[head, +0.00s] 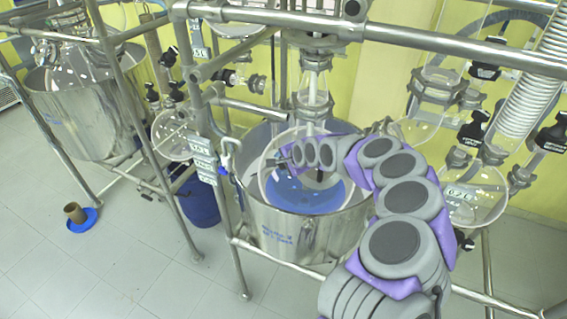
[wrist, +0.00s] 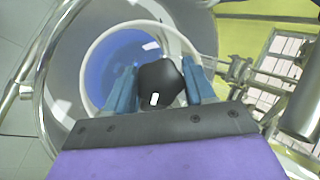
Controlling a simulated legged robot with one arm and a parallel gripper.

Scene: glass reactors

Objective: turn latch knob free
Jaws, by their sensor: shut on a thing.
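The latch knob (wrist: 160,84) is black and rounded with a white glint. In the wrist view it sits between the two blue fingers of my gripper (wrist: 161,88), which is shut on it. Behind it are the pale round rim and blue inside of a glass vessel. In the head view my grey and purple arm reaches in from the lower right, and my gripper (head: 279,165) is small at the vessel's upper left. The knob cannot be made out there.
The glass vessel stands in a steel pot (head: 296,240) framed by metal pipes (head: 400,36). Glass flasks and black valves (head: 473,130) hang at the right. Another steel reactor (head: 85,115) stands at the left.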

